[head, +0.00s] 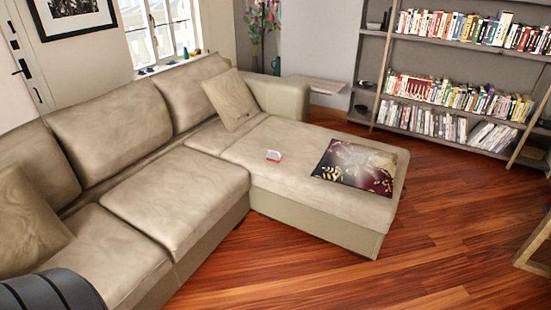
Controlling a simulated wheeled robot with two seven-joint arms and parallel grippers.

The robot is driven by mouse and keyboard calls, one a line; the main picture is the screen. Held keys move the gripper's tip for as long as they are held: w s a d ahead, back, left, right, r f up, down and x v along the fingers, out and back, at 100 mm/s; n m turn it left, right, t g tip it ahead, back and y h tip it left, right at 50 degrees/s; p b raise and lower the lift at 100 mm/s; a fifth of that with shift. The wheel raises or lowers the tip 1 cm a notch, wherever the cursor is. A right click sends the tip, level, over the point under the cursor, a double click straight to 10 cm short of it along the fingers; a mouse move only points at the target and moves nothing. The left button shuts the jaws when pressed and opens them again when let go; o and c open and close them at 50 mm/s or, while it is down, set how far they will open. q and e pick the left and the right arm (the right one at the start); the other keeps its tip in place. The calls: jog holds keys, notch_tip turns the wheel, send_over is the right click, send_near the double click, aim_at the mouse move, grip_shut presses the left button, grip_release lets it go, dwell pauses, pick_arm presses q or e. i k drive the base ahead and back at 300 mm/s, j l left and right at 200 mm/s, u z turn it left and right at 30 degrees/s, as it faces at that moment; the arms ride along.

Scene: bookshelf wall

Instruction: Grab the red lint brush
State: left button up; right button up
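A small red and white object (274,155) lies on the seat of the beige sofa's (215,222) chaise part, left of a dark patterned flat piece. It is the only small red thing on the sofa and may be the lint brush, but it is too small to make out its handle or shape. Nothing touches or covers it. Neither of my grippers shows in the head view.
The dark patterned flat piece (355,166) lies on the chaise. A cushion (231,98) leans at the sofa's back corner. Bookshelves (455,70) stand at the back right. The wooden floor (430,235) right of the sofa is clear.

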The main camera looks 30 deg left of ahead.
aim_at(273, 156)
jog(key=u, duration=0.3)
jog(key=i+l+u, duration=0.1)
jog(key=i+u, duration=0.15)
jog(key=i+l+u, duration=0.3)
jog(key=i, duration=0.2)
jog(key=i+l+u, duration=0.35)
jog(key=i+l, duration=0.55)
jog(key=i, duration=0.2)
jog(key=i+l, duration=0.65)
jog(key=i, duration=0.15)
jog(key=u, duration=0.05)
